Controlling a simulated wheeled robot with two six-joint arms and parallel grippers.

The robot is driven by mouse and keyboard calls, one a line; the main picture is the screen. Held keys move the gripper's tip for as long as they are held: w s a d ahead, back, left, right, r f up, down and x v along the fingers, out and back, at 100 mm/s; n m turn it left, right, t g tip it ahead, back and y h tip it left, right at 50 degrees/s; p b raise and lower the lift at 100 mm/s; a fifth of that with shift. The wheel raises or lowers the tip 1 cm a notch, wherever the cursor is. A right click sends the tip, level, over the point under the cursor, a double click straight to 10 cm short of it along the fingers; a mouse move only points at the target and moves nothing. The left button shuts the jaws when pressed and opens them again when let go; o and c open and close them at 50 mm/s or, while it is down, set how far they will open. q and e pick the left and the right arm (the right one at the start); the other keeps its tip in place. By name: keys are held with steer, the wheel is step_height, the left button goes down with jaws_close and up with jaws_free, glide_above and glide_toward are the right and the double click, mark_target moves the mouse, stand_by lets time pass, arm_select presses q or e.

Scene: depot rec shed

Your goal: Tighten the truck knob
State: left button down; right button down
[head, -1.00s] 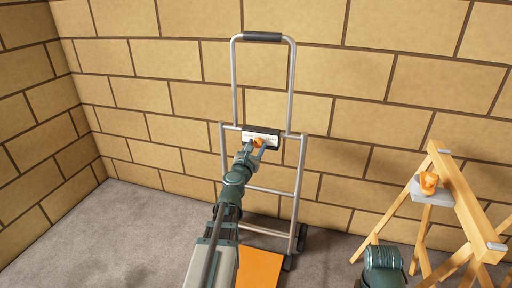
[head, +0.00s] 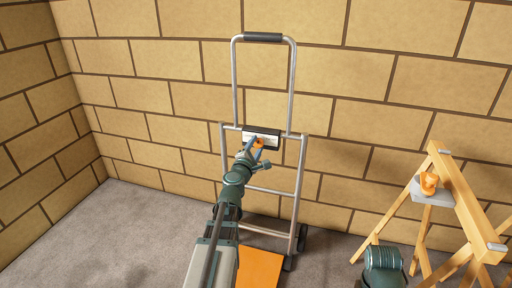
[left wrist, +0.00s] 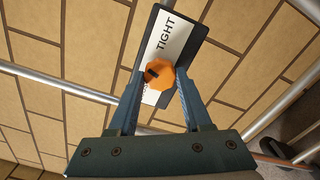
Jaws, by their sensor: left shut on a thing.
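The hand truck (head: 297,185) stands upright against the block wall, with a grey tube frame and a dark top grip. Its orange knob (head: 259,142) sits on a dark crossbar plate with a white label (head: 272,138). In the left wrist view the knob (left wrist: 158,74) is faceted and has a dark mark on its left part. The label (left wrist: 167,38) reads "TIGHT" above the knob; other lettering below is partly hidden. My left gripper (head: 256,149) is shut on the knob, one finger on each side. My right gripper is not in view.
An orange base plate (head: 262,263) lies at the truck's foot. A wooden sawhorse (head: 460,200) stands at the right, with a grey block (head: 432,197) and another orange knob-like piece (head: 428,183) on it. The floor at the left is clear.

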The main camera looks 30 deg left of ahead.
arm_select(q)
steer(key=m, duration=0.5)
steer(key=shift+d+m, duration=0.1)
steer(key=shift+m, duration=0.3)
stand_by(0.4)
steer(key=shift+c, duration=1.6)
jaws_free()
steer(key=shift+s, duration=0.15)
